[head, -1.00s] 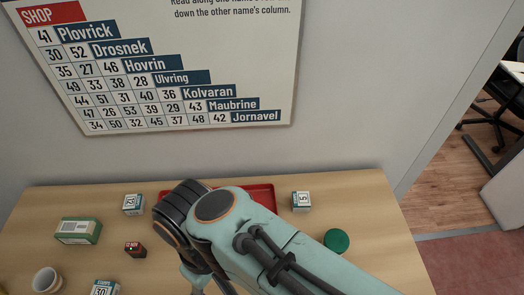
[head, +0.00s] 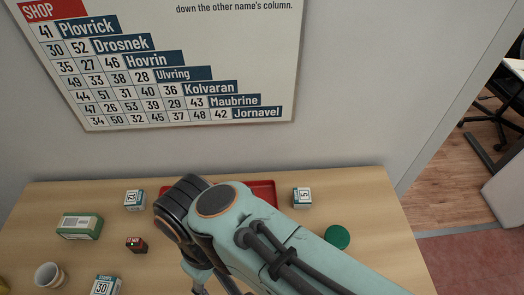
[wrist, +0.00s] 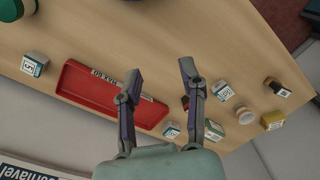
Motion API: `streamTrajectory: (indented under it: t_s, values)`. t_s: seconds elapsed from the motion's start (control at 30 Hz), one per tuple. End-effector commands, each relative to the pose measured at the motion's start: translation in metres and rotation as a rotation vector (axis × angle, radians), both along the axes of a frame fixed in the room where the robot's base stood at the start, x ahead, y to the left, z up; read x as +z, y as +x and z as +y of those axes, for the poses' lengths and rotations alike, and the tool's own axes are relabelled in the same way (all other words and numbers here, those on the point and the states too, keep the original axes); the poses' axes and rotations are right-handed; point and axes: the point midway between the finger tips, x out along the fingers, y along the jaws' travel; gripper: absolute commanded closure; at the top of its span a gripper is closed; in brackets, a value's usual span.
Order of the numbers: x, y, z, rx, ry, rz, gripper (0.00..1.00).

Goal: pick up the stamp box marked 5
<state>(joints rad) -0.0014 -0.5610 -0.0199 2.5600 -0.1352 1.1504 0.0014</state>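The stamp box marked 5 (head: 302,197) is a small white and teal box standing on the counter near the back wall, just right of the red tray (head: 264,187). It also shows in the wrist view (wrist: 34,64), at the far left, beyond the tray's end. My gripper (wrist: 161,70) is open with nothing between its fingers, over the counter beside the tray and well apart from the box. In the head view my arm covers most of the tray and hides the fingertips.
Other small boxes stand at left, marked 12 (head: 133,201) and 30 (head: 105,286). Nearby are a green carton (head: 79,226), a small dark red item (head: 136,244) and a white cup (head: 49,276). A round green object (head: 337,237) stands front right of box 5. A chart (head: 160,70) hangs above.

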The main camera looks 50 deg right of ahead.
Motion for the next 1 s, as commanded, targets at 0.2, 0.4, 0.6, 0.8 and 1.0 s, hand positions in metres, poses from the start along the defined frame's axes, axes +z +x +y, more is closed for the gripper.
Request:
streamTrajectory:
  t_s: [0.2, 0.4, 0.6, 0.8, 1.0]
  values:
    - [0.000, 0.000, 0.000, 0.000, 0.000, 0.000, 0.60]
    - [0.000, 0.000, 0.000, 0.000, 0.000, 0.000, 0.17]
    - [0.000, 0.000, 0.000, 0.000, 0.000, 0.000, 0.17]
    - [0.000, 0.004, 0.000, -0.109, 0.001, -0.014, 0.17]
    - [0.020, 0.053, -0.005, -0.520, 0.022, -0.191, 0.17]
